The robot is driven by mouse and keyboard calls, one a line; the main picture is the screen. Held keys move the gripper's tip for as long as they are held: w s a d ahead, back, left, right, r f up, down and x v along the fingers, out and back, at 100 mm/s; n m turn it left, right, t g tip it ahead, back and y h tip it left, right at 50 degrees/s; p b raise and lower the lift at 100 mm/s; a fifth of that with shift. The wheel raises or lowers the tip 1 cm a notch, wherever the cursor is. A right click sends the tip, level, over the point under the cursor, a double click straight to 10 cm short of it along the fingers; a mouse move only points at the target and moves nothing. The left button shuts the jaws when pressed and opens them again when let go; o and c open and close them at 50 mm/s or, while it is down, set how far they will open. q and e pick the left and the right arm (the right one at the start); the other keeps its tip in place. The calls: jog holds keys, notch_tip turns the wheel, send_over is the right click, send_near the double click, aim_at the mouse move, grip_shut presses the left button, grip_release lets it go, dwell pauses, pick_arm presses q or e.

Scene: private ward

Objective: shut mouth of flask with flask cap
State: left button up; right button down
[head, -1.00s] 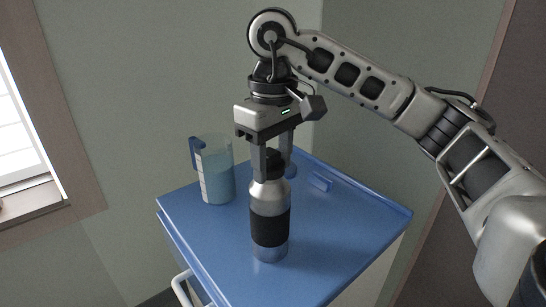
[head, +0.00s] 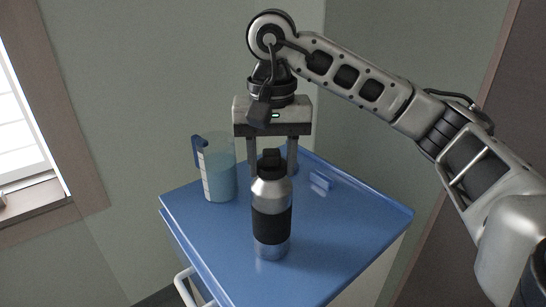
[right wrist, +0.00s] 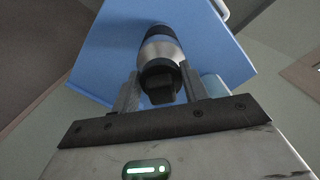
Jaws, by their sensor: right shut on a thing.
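The flask (head: 272,190) is a silver bottle with a black band, standing upright on the blue cart top. The black flask cap (head: 270,163) sits at its mouth, in line with the neck; I see no clear gap between them. My right gripper (head: 272,165) points straight down over the flask, one finger on each side of the cap, and is shut on it. In the right wrist view the cap (right wrist: 161,80) is between the fingertips, with the silver flask shoulder (right wrist: 160,50) beyond it. My left gripper is not in view.
A clear pitcher with a blue handle (head: 218,172) stands left of and behind the flask. A small blue raised piece (head: 320,182) is on the cart top (head: 340,225) to the right. The cart's front and right are clear. Walls stand behind.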

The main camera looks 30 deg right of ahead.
jog(key=shift+m, duration=0.4)
jog(key=shift+r, duration=0.1)
jog(key=m, duration=0.3)
jog(key=shift+w+a, duration=0.1)
jog(key=shift+w, duration=0.05)
jog(key=shift+m, duration=0.9)
jog(key=shift+m, duration=1)
jog(key=m, duration=0.2)
jog(key=shift+w+a+m, duration=0.1)
jog(key=shift+w+m, duration=0.05)
jog(key=shift+m, duration=0.25)
jog(key=shift+p, duration=0.3)
jog(key=m, duration=0.4)
jog(key=shift+w+m, duration=0.15)
jog(key=shift+m, duration=0.25)
